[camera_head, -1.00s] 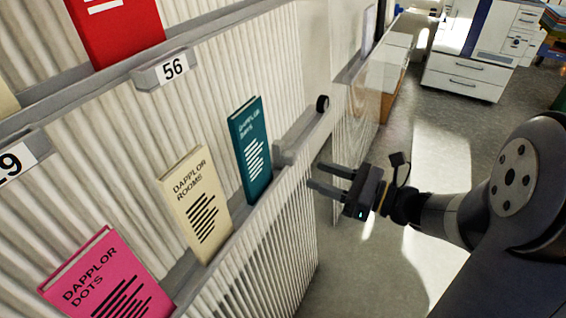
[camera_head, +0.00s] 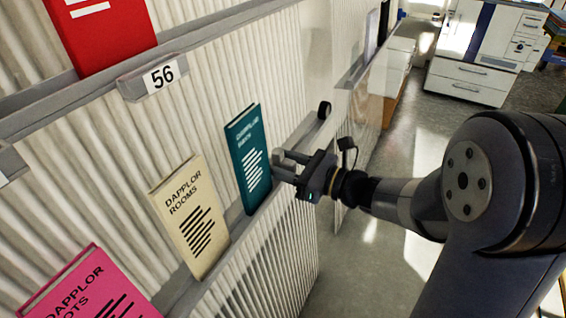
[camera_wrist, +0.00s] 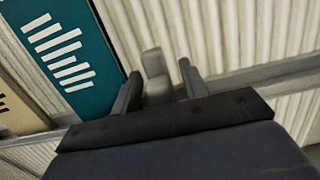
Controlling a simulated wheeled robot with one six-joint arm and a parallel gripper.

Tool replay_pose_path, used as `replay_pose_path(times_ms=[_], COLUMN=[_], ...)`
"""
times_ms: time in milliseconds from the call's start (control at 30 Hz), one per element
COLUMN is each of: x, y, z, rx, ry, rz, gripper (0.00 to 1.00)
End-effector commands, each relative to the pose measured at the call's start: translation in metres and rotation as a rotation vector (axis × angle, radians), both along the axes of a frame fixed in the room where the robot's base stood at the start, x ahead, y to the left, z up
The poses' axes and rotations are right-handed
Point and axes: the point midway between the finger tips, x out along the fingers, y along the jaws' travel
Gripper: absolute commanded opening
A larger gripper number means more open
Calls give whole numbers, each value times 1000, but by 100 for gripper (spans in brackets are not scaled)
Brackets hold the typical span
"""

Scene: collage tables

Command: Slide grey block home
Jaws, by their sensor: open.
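The grey block (camera_wrist: 154,64) shows in the wrist view between the two fingers of my gripper (camera_wrist: 160,76). In the head view my gripper (camera_head: 284,164) is at the lower shelf rail, just right of the teal book (camera_head: 249,158). Its jaws are open, with one finger on each side of the block. I cannot tell whether either finger touches it. The block is mostly hidden by the fingers in the head view.
A cream book (camera_head: 188,218) and a pink book (camera_head: 90,285) stand further left on the same rail. A red book (camera_head: 105,35) and a 56 label (camera_head: 162,76) are above. A black round knob (camera_head: 324,109) sits at the rail's right end. Open floor lies right.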

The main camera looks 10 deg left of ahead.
Motion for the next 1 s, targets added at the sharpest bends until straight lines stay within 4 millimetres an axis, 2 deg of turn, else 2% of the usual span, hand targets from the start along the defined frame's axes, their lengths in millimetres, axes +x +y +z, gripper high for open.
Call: replay_pose_path(times_ms=[67,600,900,1000], x=[0,0,0,8], y=[0,0,-1,-3], z=[0,0,0,1], rx=[0,0,0,0], ry=[0,0,-1,-1], rz=[0,0,0,-1], gripper=[42,0,0,0])
